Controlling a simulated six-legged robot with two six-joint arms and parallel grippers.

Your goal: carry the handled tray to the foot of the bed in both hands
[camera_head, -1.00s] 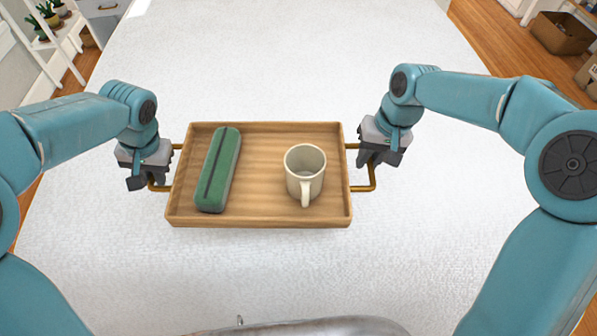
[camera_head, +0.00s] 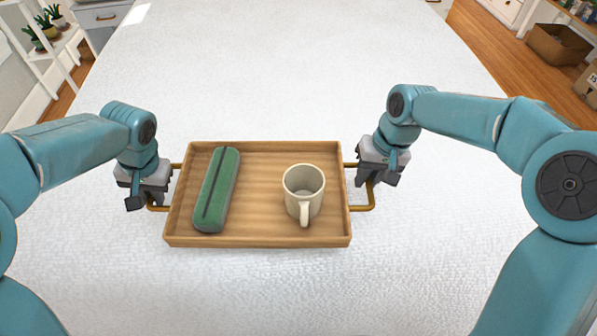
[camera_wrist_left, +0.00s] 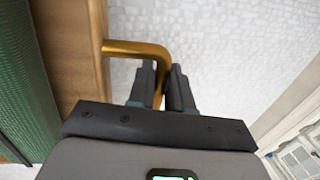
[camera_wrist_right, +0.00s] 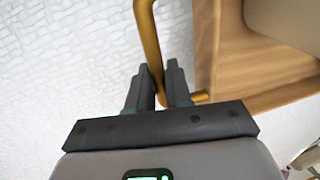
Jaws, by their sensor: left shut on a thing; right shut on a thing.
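The wooden handled tray (camera_head: 265,240) is level in front of me over a broad white textured surface (camera_head: 270,80). I cannot tell whether it touches that surface. A green case with a dark stripe (camera_head: 217,190) lies on its left half, and a cream mug (camera_head: 303,192) stands upright on its right half. My left gripper (camera_head: 158,197) is shut on the left brass handle (camera_wrist_left: 135,48). My right gripper (camera_head: 368,178) is shut on the right brass handle (camera_wrist_right: 148,40). Both wrist views show the fingers around the handle bars.
A white shelf with potted plants (camera_head: 48,28) stands at the far left beside a grey drawer unit (camera_head: 103,16). The white surface beyond the tray is clear.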

